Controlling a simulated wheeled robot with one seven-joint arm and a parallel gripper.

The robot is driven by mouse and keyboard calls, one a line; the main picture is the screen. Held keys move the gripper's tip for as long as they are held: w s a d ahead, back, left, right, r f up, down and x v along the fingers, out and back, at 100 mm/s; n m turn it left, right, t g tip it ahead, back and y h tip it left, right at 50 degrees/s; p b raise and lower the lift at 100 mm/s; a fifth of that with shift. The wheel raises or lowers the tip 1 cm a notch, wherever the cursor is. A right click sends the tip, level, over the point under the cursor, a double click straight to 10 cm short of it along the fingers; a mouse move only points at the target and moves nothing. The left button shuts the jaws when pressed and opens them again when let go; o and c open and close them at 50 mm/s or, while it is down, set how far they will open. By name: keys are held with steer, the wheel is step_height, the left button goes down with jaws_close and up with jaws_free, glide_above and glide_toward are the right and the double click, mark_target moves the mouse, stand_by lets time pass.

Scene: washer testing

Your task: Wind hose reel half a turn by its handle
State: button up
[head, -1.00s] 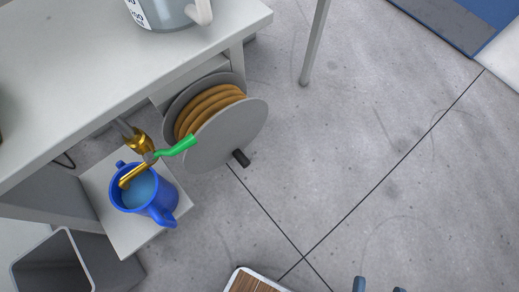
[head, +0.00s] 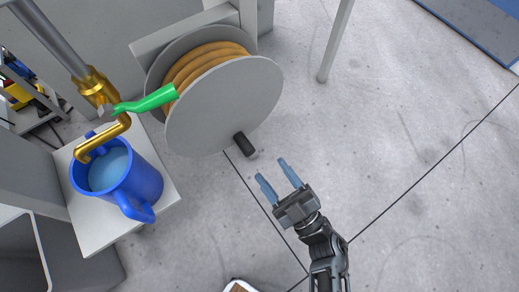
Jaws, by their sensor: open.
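The hose reel (head: 222,108) is a grey drum with an orange-brown hose (head: 208,62) wound between its two discs. It is mounted under the bench in the head view. Its short black handle (head: 244,144) sticks out from the lower right of the front disc. My gripper (head: 273,172) is open and empty, with two blue fingers pointing up and left. It is just below and right of the handle, apart from it in the picture; the exact gap in depth is hard to tell.
A brass tap (head: 104,112) with a green lever (head: 148,100) is left of the reel. A blue jug (head: 119,178) of water stands under it on a small grey shelf (head: 104,234). A bench leg (head: 336,40) stands at the upper right.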

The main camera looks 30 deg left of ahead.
mark_target(247, 147)
steer(key=a, duration=0.3)
steer(key=w+a+n+g+b, duration=0.1)
steer(key=a, duration=0.2)
steer(key=w+a+r+g, duration=0.1)
steer(key=a, duration=0.2)
steer(key=shift+n+b, duration=0.35)
steer(key=shift+n, duration=0.05)
jaws_close()
